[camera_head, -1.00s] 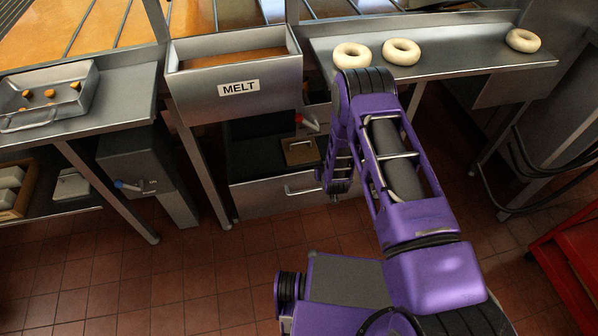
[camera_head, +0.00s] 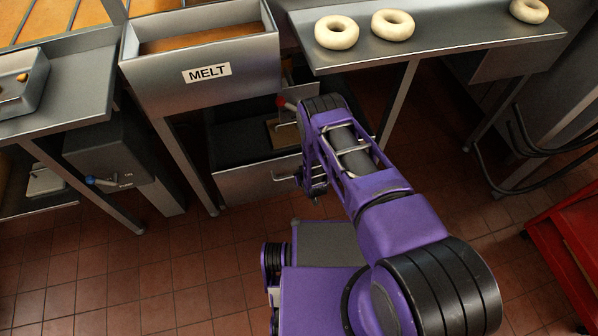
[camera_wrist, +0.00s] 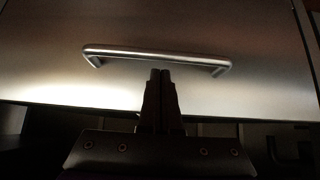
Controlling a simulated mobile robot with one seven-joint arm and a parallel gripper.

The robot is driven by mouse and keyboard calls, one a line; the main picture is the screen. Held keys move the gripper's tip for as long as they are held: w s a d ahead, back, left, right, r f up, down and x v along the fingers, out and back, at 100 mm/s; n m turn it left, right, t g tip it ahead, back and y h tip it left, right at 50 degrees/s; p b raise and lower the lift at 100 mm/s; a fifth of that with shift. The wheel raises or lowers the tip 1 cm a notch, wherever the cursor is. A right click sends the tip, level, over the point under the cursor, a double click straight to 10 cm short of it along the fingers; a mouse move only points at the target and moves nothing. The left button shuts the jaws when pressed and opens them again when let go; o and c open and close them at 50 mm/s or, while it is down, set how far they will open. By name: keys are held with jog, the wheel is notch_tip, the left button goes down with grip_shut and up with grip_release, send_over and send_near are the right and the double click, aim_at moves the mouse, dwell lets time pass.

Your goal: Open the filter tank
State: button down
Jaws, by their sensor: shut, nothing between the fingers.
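The filter tank (camera_head: 245,187) is a metal drawer-like box low under the MELT hopper, and its front shows a bar handle (camera_head: 285,177). In the wrist view the handle (camera_wrist: 155,54) runs across a smooth metal front (camera_wrist: 200,25). My gripper (camera_wrist: 160,73) is shut and empty, its fingertips just below the middle of the bar in that picture. I cannot tell whether they touch it. In the head view my arm reaches down to the right of the handle and hides the tank's right part; the fingertips are not clear there.
The MELT hopper (camera_head: 200,65) hangs above the tank. A red-tipped lever (camera_head: 283,102) is close to my arm. A metal shelf (camera_head: 440,50) with pale rings stands at the right. A dark box with a blue-tipped valve (camera_head: 92,180) stands left. The tiled floor in front is open.

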aim_at(297, 168)
jog(key=shift+b+x, duration=0.35)
jog(key=shift+x, duration=1.2)
